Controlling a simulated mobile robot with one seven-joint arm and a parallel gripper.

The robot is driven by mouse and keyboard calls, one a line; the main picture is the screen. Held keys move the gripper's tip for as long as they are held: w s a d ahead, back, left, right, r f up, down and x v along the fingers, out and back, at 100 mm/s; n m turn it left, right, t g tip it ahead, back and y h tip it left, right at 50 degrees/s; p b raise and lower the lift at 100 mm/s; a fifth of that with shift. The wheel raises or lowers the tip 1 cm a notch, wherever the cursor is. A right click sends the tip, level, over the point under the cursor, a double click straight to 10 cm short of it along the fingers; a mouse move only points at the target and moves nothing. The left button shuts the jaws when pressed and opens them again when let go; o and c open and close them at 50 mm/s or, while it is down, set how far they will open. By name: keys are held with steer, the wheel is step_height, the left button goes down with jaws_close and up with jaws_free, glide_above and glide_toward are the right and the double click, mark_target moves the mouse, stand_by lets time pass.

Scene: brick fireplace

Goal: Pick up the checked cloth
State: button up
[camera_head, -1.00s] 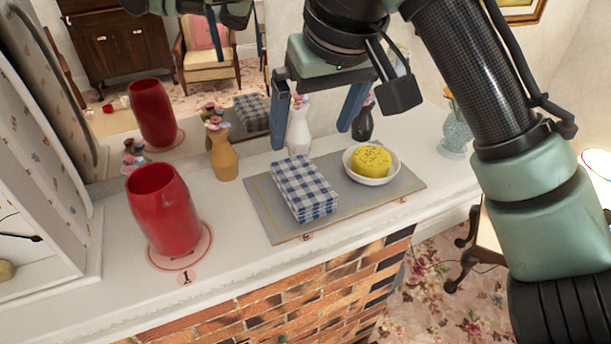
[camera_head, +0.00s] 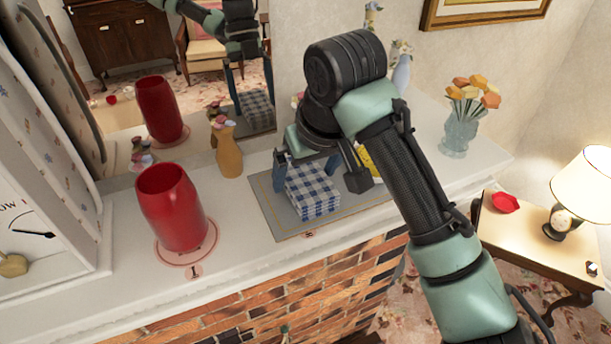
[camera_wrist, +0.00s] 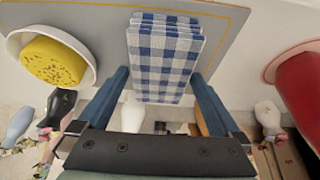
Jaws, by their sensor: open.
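The blue-and-white checked cloth (camera_head: 312,190) is a folded stack lying on a grey mat (camera_head: 273,213) on the white mantel. It also shows in the wrist view (camera_wrist: 165,55), at the top centre. My gripper (camera_head: 305,168) is open and low over the cloth, pointing down. In the wrist view its two blue fingers (camera_wrist: 160,85) stand apart, one toward each side of the cloth's near end. The cloth is not held. In the head view my gripper and arm hide the cloth's back part.
A red vase (camera_head: 170,210) stands left of the mat. A white bowl (camera_wrist: 84,43) with a yellow sponge-like thing (camera_wrist: 55,62) sits beside the cloth.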

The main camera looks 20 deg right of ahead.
mark_target(306, 177)
steer(key=c, duration=1.1)
step_height(306, 177, up, 10)
steer(key=shift+b, duration=1)
steer(key=shift+c, duration=0.2)
